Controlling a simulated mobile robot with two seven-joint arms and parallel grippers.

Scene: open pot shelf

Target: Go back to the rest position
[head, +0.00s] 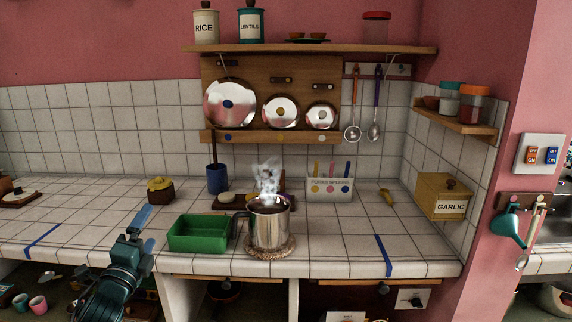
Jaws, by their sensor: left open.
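My left gripper (138,220) is in the head view at the lower left, in front of the counter's front edge. Its blue fingers point up and are apart, with nothing between them. It is left of the green tray (199,236) and not touching it. A steaming metal pot (270,224) with dark contents stands upright on a round woven mat (270,247), right of the tray. My right gripper is not in view.
The tiled counter (335,240) is clear right of the pot, up to a blue tape strip (383,255). A yellow-topped pot (160,190) and a blue holder (217,179) stand behind the tray. Lids (230,103) hang on the wall rack. Cups (38,304) sit below.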

